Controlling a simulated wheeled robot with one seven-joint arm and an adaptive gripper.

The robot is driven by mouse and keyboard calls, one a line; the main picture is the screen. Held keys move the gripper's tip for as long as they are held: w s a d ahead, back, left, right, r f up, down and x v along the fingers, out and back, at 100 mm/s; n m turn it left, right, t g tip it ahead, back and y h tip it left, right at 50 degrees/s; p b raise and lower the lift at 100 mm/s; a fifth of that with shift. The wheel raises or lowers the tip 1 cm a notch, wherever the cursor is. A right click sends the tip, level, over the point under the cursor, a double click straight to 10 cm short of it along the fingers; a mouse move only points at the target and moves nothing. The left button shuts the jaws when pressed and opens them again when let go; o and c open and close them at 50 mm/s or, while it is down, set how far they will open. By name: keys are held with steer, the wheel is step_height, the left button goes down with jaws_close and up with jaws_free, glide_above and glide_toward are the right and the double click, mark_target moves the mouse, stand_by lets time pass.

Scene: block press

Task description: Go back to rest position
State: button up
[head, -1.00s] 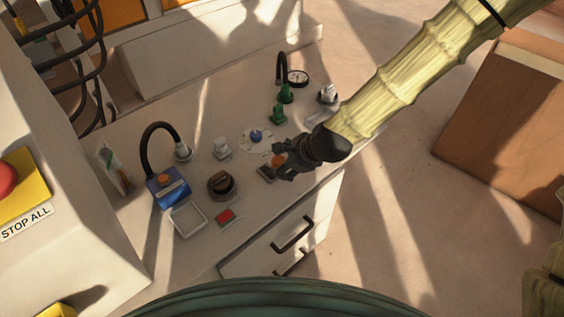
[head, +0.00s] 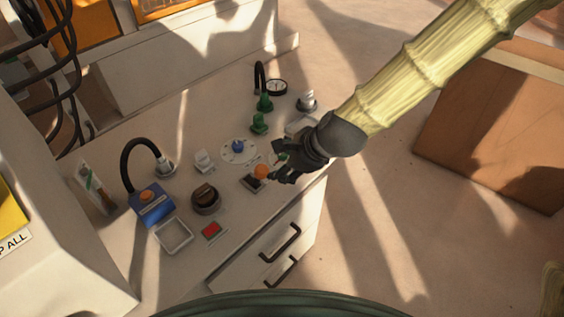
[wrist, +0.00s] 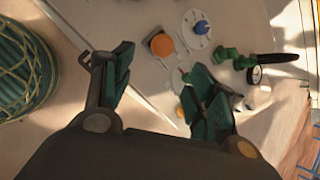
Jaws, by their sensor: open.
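My gripper (head: 283,170) is open and empty in the head view, at the right edge of the white bench top (head: 222,125). It is just right of an orange knob (head: 261,171) on a dark base. In the wrist view my gripper's two fingers (wrist: 155,90) are spread apart, with nothing between them but the bench. The orange button (wrist: 161,45) is beyond the fingertips there, apart from them. A blue knob on a white dial (wrist: 201,27) is beside it.
The bench holds a blue box with an orange button (head: 151,205), a brown knob (head: 205,198), a red button (head: 211,230), green fittings (head: 259,122) and a gauge (head: 277,87). A cardboard box (head: 492,130) stands at right. Floor between is clear.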

stand_by(0.4)
steer(key=s+d+f+n+g+h, duration=0.1)
steer(key=s+d+f+n, duration=0.35)
steer(key=f, duration=0.45)
steer(key=s+d+f+n+g+h, duration=0.1)
steer(key=s+d+f+n+h, duration=0.1)
steer(key=s+d+f+n, duration=0.5)
steer(key=s+d+f+n+g+h, duration=0.1)
steer(key=s+d+f, duration=0.3)
steer(key=f, duration=0.7)
steer(key=s+d+f+n+g+h+p, duration=0.1)
steer(key=s+d+f+n, duration=0.5)
steer(key=s, duration=0.4)
steer(key=shift+d+f+g+h, duration=0.3)
steer(key=shift+d+f, duration=0.2)
steer(key=shift+d, duration=0.2)
steer(key=shift+n, duration=0.25)
